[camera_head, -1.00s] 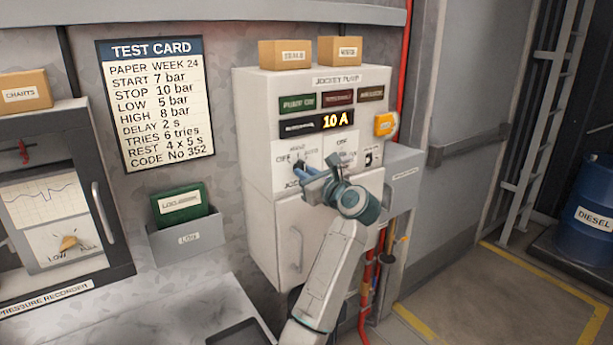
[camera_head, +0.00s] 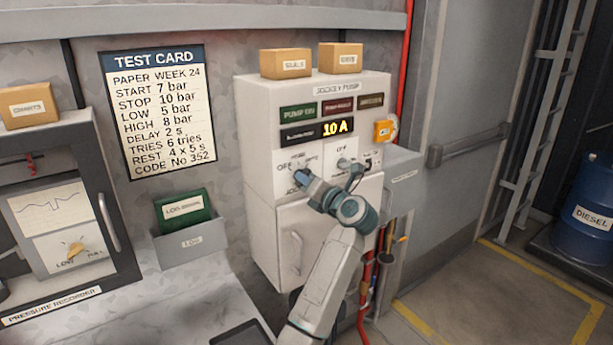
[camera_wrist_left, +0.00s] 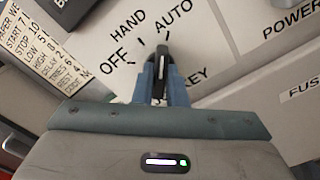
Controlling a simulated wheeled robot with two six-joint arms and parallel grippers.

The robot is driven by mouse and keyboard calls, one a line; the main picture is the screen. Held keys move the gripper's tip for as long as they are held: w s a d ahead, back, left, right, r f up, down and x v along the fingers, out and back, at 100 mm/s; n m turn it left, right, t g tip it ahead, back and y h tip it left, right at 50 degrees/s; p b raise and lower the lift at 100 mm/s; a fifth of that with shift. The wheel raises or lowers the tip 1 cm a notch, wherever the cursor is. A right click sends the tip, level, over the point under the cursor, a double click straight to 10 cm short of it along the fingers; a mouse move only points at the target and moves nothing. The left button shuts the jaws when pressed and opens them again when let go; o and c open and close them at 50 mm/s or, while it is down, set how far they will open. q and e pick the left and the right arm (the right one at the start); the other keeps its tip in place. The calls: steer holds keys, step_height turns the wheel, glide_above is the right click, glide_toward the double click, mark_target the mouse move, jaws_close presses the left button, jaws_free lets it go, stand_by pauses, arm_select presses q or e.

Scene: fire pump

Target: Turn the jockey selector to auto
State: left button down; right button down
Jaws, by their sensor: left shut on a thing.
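The pointer end lies near the mark below AUTO. In the head view my left gripper (camera_head: 303,178) covers the selector. My right gripper is not in view.
A second selector (camera_head: 343,164) sits just right of my gripper, with a yellow-orange device (camera_head: 384,131) above it to the right. Two cardboard boxes (camera_head: 286,63) stand on the cabinet. A pressure recorder (camera_head: 60,210) and log holder (camera_head: 190,243) are at left.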

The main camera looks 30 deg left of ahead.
arm_select(q)
steer(key=shift+m+p, duration=0.35)
steer(key=shift+m, duration=0.35)
steer(key=c, duration=1.5)
jaws_free()
steer(key=shift+o, duration=0.2)
steer(key=b+v, duration=0.5)
steer(key=v, duration=0.5)
steer(key=shift+d, duration=0.4)
